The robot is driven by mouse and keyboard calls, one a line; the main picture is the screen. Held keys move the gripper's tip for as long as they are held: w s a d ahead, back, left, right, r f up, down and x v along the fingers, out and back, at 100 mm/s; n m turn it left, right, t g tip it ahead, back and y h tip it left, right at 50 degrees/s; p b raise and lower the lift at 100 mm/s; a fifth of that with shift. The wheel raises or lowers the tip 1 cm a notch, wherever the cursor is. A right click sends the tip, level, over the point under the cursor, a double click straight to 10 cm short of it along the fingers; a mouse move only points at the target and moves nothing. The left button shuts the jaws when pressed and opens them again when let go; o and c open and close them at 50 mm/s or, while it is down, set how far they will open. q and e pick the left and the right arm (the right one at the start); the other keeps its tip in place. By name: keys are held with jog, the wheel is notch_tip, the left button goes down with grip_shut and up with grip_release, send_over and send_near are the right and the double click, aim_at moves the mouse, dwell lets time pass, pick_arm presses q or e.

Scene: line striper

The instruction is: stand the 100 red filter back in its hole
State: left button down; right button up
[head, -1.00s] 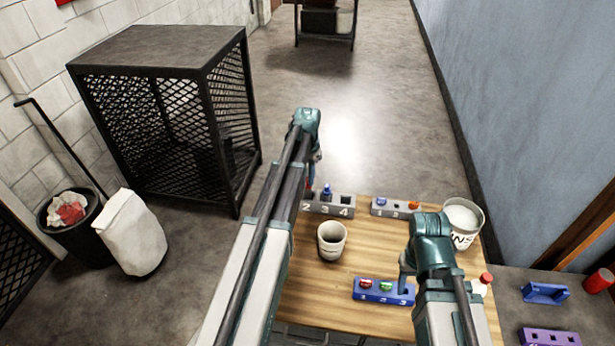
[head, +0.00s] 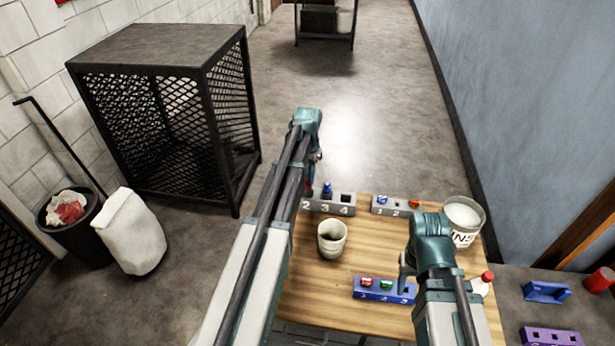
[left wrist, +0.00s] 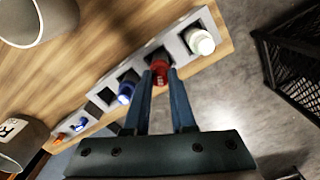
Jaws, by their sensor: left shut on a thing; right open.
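A grey holder (head: 335,208) with numbered holes stands at the back left of the wooden table. My left gripper (left wrist: 160,74) is shut on a red filter (left wrist: 160,70) at one of its holes, between a white filter (left wrist: 200,41) and a blue filter (left wrist: 125,93). The red filter appears at the hole's mouth; I cannot tell how deep it sits or read its number. The hole beyond the blue filter is empty. In the head view the left arm partly hides the holder. My right gripper (head: 404,280) is open and empty near the blue holder (head: 372,295).
A second grey holder (head: 388,212) stands right of the first. A beige cup (head: 332,240) stands in front of it, and a white bucket (head: 464,215) at the back right corner. A red-capped bottle (head: 483,284) is near the right edge. A mesh cage (head: 165,120) stands left of the table.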

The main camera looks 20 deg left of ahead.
pick_arm(q)
jog(key=shift+f+b, duration=0.3)
jog(key=shift+f, duration=0.05)
jog(key=shift+c, duration=1.8)
grip_release()
jog(key=shift+r, duration=0.1)
notch_tip(320, 180, up, 7)
jog(key=p, duration=0.7)
jog(key=shift+d, duration=0.1)
